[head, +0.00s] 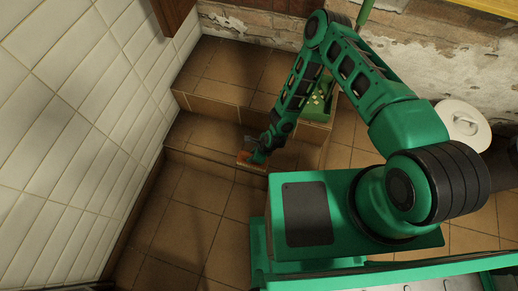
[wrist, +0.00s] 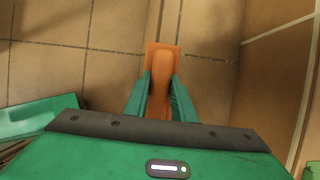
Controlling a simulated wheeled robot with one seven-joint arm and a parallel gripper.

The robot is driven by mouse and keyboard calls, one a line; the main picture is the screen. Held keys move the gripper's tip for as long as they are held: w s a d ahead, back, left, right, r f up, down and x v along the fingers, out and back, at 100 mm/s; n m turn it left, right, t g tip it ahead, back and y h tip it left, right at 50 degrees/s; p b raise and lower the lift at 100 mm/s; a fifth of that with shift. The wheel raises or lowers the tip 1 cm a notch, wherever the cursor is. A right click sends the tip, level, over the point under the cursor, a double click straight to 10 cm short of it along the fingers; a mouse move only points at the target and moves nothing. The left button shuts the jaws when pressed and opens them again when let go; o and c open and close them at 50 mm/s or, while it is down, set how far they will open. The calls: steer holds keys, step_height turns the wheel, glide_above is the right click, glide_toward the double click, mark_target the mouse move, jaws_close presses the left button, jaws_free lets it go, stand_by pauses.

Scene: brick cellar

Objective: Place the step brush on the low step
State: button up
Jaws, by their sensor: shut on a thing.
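The step brush (head: 243,157) is a small orange-brown thing at the end of my arm, over the front edge of the low step (head: 196,132). In the wrist view the brush (wrist: 162,58) points away from me between the two green fingers. My gripper (wrist: 160,84) is shut on its near part; in the head view my gripper (head: 257,157) is small and partly hidden by its own links. Brown tiles lie below the brush in the wrist view. I cannot tell whether the brush touches the step or hangs above it.
A higher tiled step (head: 232,66) rises behind the low one, against a brick wall. A white tiled wall (head: 75,130) bounds the left. A green crate (head: 318,108) stands right of my forearm. A white lidded bucket (head: 462,122) stands at right. The floor at front left is clear.

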steer(key=shift+w+d+f, duration=1.15)
steer(key=shift+w+f, duration=0.05)
steer(key=shift+f, duration=0.45)
steer(key=shift+w+d+f, duration=1.1)
steer(key=shift+w+f, duration=0.05)
steer(key=shift+f, duration=0.5)
steer(key=shift+w+d+f, duration=1.15)
steer(key=shift+w+f, duration=0.05)
steer(key=shift+f, duration=0.45)
steer(key=o, duration=1)
steer(key=shift+c, duration=0.2)
steer(key=v, duration=1.2)
